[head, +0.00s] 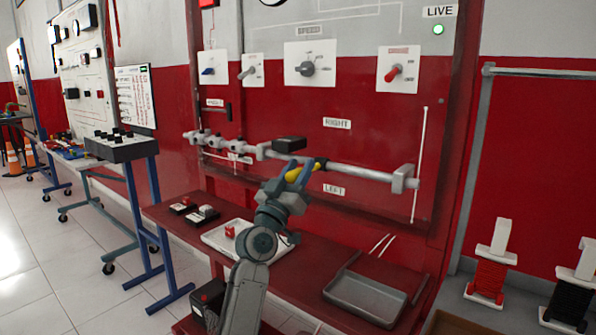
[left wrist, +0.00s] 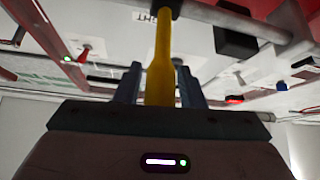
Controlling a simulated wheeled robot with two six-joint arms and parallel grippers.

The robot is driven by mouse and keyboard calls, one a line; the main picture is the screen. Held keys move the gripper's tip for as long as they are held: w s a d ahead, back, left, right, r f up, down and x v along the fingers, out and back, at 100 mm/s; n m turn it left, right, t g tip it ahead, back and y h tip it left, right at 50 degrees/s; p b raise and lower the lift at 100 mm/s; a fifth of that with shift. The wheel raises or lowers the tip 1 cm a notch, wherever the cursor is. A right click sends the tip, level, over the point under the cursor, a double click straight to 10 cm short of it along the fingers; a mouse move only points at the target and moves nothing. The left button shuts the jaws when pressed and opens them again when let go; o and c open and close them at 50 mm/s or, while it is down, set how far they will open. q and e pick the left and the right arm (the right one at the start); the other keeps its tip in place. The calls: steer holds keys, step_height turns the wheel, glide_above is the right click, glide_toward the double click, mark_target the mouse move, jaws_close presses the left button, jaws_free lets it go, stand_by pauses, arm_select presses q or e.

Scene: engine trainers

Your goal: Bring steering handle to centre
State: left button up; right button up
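The steering handle (head: 294,175) is a yellow grip on the linkage of the red panel, between the RIGHT label (head: 337,123) above and the LEFT label (head: 334,190) below. My left gripper (head: 292,172) is at the handle, with a finger on each side of it. In the left wrist view the yellow handle (left wrist: 160,80) runs up between the two fingers to a dark end near the grey rod. The fingers look closed close against it. Part of the handle is hidden by the fingers in the head view. My right gripper is not in view.
A grey rod (head: 350,174) with brackets crosses the panel behind the gripper, with a black block (head: 289,143) above it. Below is a red bench with a grey tray (head: 366,297) and a white tray (head: 212,240). Switches and a lit green LIVE lamp (head: 438,29) are higher up.

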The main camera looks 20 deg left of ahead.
arm_select(q)
steer(key=shift+o, duration=0.7)
steer(key=shift+s+f, duration=0.2)
steer(key=shift+s, duration=0.05)
steer(key=v, duration=1)
steer(key=shift+b, duration=0.4)
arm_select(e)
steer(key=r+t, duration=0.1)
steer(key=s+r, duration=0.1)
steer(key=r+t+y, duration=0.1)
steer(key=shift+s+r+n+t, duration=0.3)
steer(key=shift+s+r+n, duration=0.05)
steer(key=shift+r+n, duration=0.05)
arm_select(q)
steer(key=shift+a, duration=0.15)
